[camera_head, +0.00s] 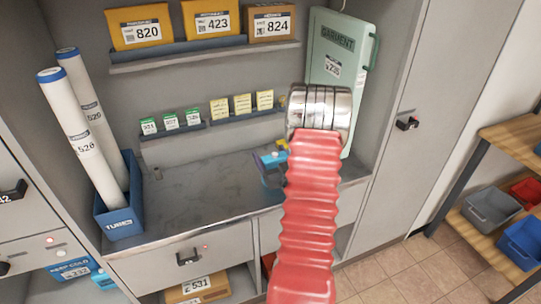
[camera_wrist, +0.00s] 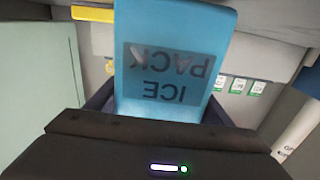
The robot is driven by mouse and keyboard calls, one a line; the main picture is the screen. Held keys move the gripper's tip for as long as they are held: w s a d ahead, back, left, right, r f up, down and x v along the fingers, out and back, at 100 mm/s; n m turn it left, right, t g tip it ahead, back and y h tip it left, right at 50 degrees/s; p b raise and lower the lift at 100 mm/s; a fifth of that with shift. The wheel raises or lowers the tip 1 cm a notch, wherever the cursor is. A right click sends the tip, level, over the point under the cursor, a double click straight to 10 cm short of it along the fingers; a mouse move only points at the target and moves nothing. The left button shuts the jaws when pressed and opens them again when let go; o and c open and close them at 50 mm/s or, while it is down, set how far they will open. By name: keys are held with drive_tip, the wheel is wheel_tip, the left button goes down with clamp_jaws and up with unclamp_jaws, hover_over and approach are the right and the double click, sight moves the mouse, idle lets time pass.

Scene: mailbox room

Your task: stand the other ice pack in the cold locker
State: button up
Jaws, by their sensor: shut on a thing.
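The blue ice pack (camera_wrist: 172,62) is in my gripper (camera_wrist: 160,112) in the wrist view. Its ICE PACK label reads upside down there, and dark fingers show at both sides of its lower end. In the head view my arm and silver wrist hide most of the gripper; a small blue shape (camera_head: 271,165) shows beside them, but I cannot tell what it is. At the lower left is an open compartment with a blue KEEP COLD parcel (camera_head: 75,268). A light-blue piece (camera_head: 103,280) shows at its right; I cannot tell if it is another ice pack.
A blue tube bin (camera_head: 121,222) holds two white tubes (camera_head: 75,125) at the left. A green garment case (camera_head: 337,65) stands at the right. Parcels line the upper shelf (camera_head: 205,54). The grey counter (camera_head: 200,190) is largely clear. A wooden rack (camera_head: 500,205) with bins stands far right.

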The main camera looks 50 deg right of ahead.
drive_tip(key=shift+f, duration=0.1)
drive_tip(key=o, duration=1.4)
drive_tip(key=shift+f, duration=0.1)
drive_tip(key=shift+o, duration=0.2)
drive_tip(key=v, duration=1.3)
drive_tip(key=shift+s+a, duration=0.2)
drive_tip(key=shift+s, duration=0.1)
